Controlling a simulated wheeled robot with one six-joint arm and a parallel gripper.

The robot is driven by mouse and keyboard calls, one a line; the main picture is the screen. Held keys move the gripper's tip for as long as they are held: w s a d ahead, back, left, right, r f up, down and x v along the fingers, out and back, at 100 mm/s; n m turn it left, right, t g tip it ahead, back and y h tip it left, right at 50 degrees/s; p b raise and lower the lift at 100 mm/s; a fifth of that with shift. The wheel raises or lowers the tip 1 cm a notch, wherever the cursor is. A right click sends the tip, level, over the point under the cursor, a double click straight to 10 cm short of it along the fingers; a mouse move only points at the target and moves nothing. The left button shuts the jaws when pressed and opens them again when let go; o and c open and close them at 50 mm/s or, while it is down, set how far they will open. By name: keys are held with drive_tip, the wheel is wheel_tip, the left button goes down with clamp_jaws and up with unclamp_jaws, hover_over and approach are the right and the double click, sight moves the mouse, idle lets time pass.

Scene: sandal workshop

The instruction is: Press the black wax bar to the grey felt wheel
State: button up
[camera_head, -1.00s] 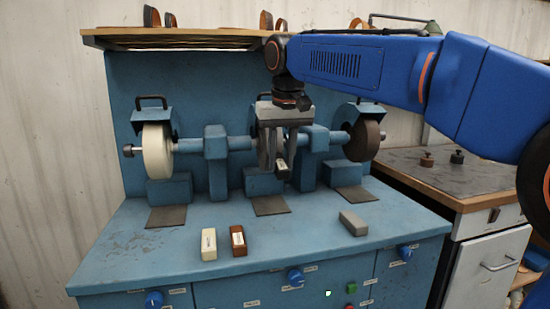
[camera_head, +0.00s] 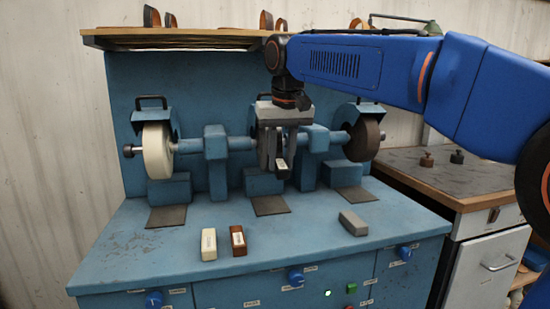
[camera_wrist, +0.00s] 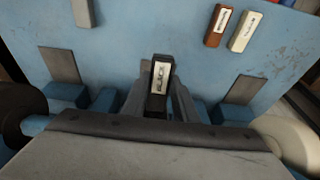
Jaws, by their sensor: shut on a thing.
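My gripper (camera_head: 274,166) is shut on the black wax bar (camera_head: 282,167), in front of the middle wheel position of the blue grinding bench. In the wrist view the bar (camera_wrist: 159,88) points out between the fingers, with its white "BLACK" label facing the camera. I cannot tell whether the bar touches a wheel. A cream wheel (camera_head: 157,152) is on the left of the shaft and a dark brown wheel (camera_head: 363,140) on the right.
A cream bar (camera_head: 208,244), a brown bar (camera_head: 238,240) and a grey bar (camera_head: 353,223) lie on the bench top. Dark pads (camera_head: 270,206) lie below the wheels. Blue shaft supports (camera_head: 216,155) flank the middle. A shelf (camera_head: 190,38) hangs above.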

drive_tip(key=s+d+f, duration=0.1)
drive_tip(key=s+d, duration=0.1)
drive_tip(key=s, duration=0.4)
drive_tip(key=shift+s+f, duration=0.3)
drive_tip(key=shift+f, duration=0.05)
idle(0.6)
